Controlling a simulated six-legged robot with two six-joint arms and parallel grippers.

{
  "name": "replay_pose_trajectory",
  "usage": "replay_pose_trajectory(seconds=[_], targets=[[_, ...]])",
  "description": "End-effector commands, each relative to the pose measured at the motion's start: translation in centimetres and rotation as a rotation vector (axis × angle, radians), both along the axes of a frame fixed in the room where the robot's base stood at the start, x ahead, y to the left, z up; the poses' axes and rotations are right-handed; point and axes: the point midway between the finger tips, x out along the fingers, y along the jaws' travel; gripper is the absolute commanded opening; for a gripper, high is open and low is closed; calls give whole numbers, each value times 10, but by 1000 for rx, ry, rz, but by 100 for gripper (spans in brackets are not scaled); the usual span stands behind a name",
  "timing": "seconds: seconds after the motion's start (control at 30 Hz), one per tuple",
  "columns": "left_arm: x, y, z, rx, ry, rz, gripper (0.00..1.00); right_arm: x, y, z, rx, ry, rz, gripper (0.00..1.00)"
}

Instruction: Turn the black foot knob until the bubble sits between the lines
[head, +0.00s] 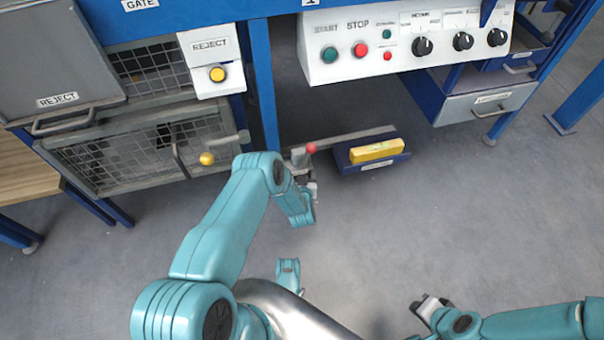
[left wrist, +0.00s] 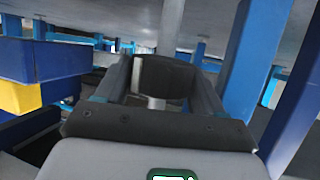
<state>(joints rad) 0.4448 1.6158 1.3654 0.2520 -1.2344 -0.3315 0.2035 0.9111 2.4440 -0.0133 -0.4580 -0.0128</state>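In the left wrist view a dark, blocky piece, which looks like the black foot knob (left wrist: 165,78), lies between the fingers of my left gripper (left wrist: 162,88). A short pale stem shows just below it. The fingers flank the knob closely, and I cannot tell whether they press on it. In the head view my left gripper (head: 303,170) is low beside the machine, near a red ball, and the knob is not distinguishable. My right gripper (head: 430,303) is low at the right, away from the machine, its finger opening unclear. A yellow bar (head: 376,151) lies in a blue tray (head: 372,165); no bubble or lines are readable.
A grey bar with the red ball (head: 311,148) runs to the tray. A blue leg (left wrist: 252,60) stands close right of the left gripper's fingers. The control panel (head: 400,45) and reject bin (head: 150,150) overhang the floor. The floor in front is mostly clear.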

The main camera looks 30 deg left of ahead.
Motion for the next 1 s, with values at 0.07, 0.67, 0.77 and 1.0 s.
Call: replay_pose_trajectory(seconds=[0.07, 0.67, 0.77, 1.0], targets=[[0, 0, 0, 0, 0, 0, 38, 0, 0, 0, 0, 0, 0, 0], [3, 2, 1, 0, -3, 265, 39, 0, 0, 0, 0, 0, 0, 0], [3, 2, 1, 0, -3, 265, 39, 0, 0, 0, 0, 0, 0, 0], [3, 2, 0, 0, -2, 264, 90, 0, 0, 0, 0, 0, 0, 0]])
